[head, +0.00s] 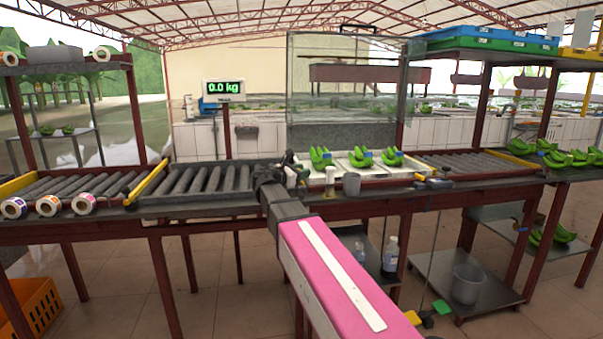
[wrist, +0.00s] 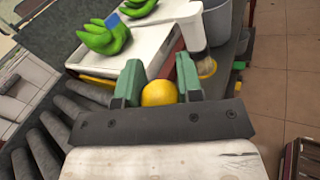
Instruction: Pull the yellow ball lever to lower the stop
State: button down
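The yellow ball (wrist: 159,93) sits between the two green fingers of my gripper (wrist: 158,78) in the wrist view. Both fingers bear against its sides, and its near side is hidden by my dark palm bar. In the head view my gripper (head: 284,172) is at the table's front edge, beside the rollers, and my own wrist hides the ball and fingers. The lever's rod does not show. A yellow strip (wrist: 97,80) shows between the rollers and the white tray in the wrist view; I cannot tell whether it is the stop.
Dark rollers (head: 200,180) lie left of my gripper. A white tray (head: 328,179) with green banana bunches (head: 360,157) lies right of it.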

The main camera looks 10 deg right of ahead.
jog(key=shift+s+f, duration=0.15)
jog(key=shift+s, duration=0.35)
jog(key=shift+s+f, duration=0.15)
jog(key=shift+s, duration=0.35)
jog(key=c, duration=0.8)
grip_release()
jog(key=shift+o, duration=0.2)
jog(key=shift+a, duration=0.1)
jog(key=v, duration=1)
jog(key=shift+s+a, duration=0.2)
jog(key=shift+a, duration=0.1)
jog(key=shift+a, duration=0.1)
